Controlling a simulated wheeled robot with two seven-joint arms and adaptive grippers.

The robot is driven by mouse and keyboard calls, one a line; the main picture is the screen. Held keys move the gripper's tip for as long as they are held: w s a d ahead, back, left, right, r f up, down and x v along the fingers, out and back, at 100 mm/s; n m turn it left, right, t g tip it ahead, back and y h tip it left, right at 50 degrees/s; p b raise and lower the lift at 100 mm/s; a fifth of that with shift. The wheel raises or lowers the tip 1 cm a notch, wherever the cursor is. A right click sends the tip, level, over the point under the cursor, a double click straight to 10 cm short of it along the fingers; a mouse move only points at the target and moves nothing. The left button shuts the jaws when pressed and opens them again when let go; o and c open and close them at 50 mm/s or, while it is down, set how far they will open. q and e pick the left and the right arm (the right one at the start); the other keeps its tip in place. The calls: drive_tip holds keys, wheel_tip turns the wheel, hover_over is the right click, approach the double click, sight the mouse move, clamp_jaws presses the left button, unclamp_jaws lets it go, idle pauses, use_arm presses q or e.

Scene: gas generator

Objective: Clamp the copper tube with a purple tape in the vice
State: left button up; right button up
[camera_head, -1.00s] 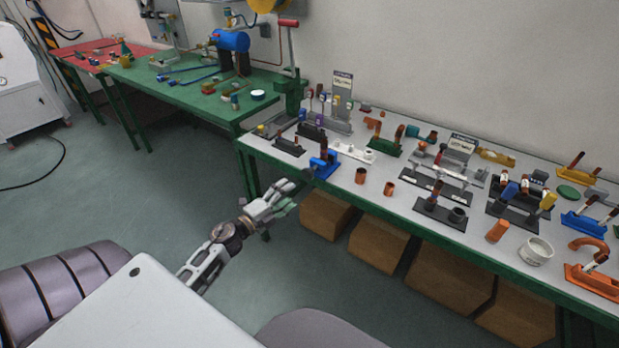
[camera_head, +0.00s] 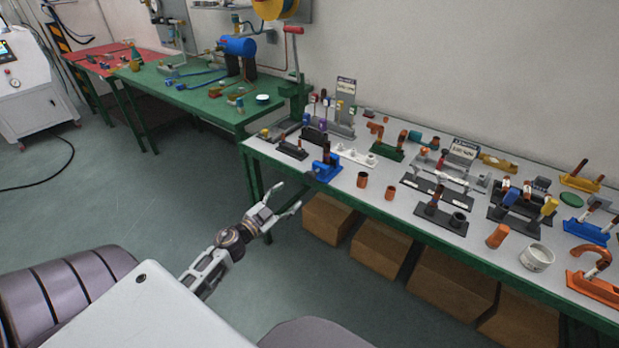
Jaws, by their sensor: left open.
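My left gripper (camera_head: 289,196) is open and empty, its fingers spread. It is over the floor, just in front of the left end of the white-topped workbench (camera_head: 290,178). A blue fixture (camera_head: 326,169) stands at that near corner of the bench, right of the gripper. I cannot tell whether it is the vice. A dark purple holder (camera_head: 314,135) and several small tubes with coloured parts stand behind it. The copper tube with purple tape cannot be picked out with certainty at this size. My right gripper is not in view.
Two short copper pieces (camera_head: 363,180) stand near the bench's front edge. A green press with a red handle (camera_head: 293,32) stands at the left back. Cardboard boxes (camera_head: 380,252) lie under the bench. The floor left of the gripper is clear.

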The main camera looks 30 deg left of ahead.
use_arm(q)
drive_tip(key=n, duration=0.6)
drive_tip(key=shift+a+y, duration=0.2)
drive_tip(key=shift+y, duration=0.1)
drive_tip(key=shift+w, duration=0.15)
approach(308, 178)
drive_tip(key=shift+w, duration=1.25)
drive_tip(key=shift+w+d+r, duration=0.1)
drive_tip(key=shift+w+d, duration=0.05)
drive_tip(key=shift+w, duration=1.55)
drive_tip(key=shift+w+d, duration=0.15)
drive_tip(key=shift+w, duration=1.55)
drive_tip(key=shift+w+d, duration=0.1)
drive_tip(key=shift+w, duration=0.65)
drive_tip(key=c, duration=1)
